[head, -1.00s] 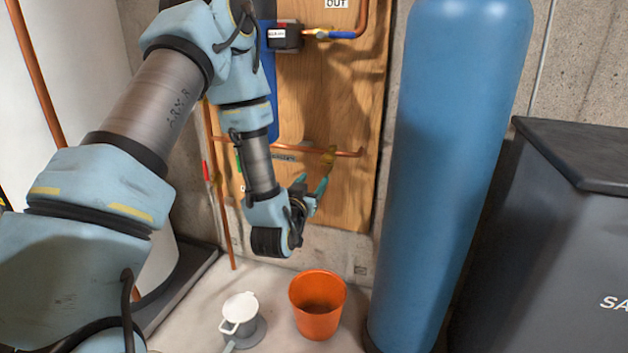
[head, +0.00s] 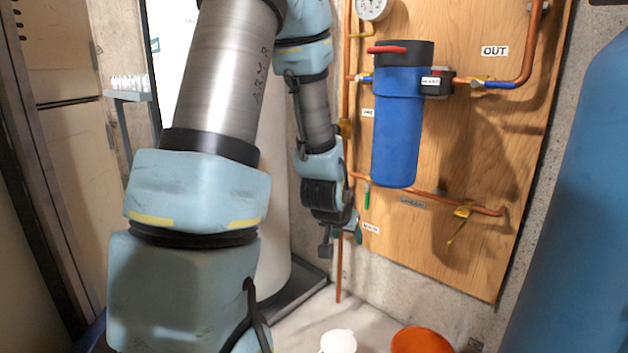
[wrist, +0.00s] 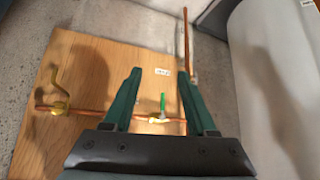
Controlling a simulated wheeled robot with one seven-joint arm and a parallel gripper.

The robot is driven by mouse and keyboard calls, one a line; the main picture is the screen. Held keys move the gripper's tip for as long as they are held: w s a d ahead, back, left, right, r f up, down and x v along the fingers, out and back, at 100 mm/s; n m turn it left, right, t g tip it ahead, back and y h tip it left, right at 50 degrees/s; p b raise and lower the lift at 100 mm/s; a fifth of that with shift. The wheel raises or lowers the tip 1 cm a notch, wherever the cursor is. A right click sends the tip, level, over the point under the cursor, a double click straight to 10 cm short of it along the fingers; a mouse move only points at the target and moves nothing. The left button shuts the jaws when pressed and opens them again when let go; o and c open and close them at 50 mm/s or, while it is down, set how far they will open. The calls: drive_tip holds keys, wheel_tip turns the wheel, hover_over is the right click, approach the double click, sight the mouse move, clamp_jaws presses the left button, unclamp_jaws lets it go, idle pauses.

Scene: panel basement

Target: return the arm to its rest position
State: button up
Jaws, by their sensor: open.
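My gripper (head: 342,240) hangs at the end of my arm in the head view, in front of the pipework left of the blue filter housing (head: 398,125). In the wrist view, my gripper (wrist: 160,80) shows two green fingers spread apart with nothing between them. Beyond the fingers are the wooden panel (wrist: 85,75), a copper pipe and a green-handled valve (wrist: 162,104). I cannot tell exactly how far the fingers are from the pipes.
An orange bucket (head: 420,341) and a white cup-like item (head: 338,342) stand on the floor, cut off below. A blue tank (head: 580,200) stands at right. A white cylinder (head: 274,190) is behind my arm. A grey cabinet (head: 35,150) is at far left.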

drive_tip(key=s+a+r+n+g+y, duration=0.35)
drive_tip(key=s+a+g, duration=0.25)
drive_tip(key=s+a, duration=0.85)
wheel_tip(320, 180, up, 30)
drive_tip(key=w+p, duration=0.1)
drive_tip(key=p, duration=2.8)
drive_tip(key=shift+f+p, duration=0.25)
drive_tip(key=shift+p, duration=0.15)
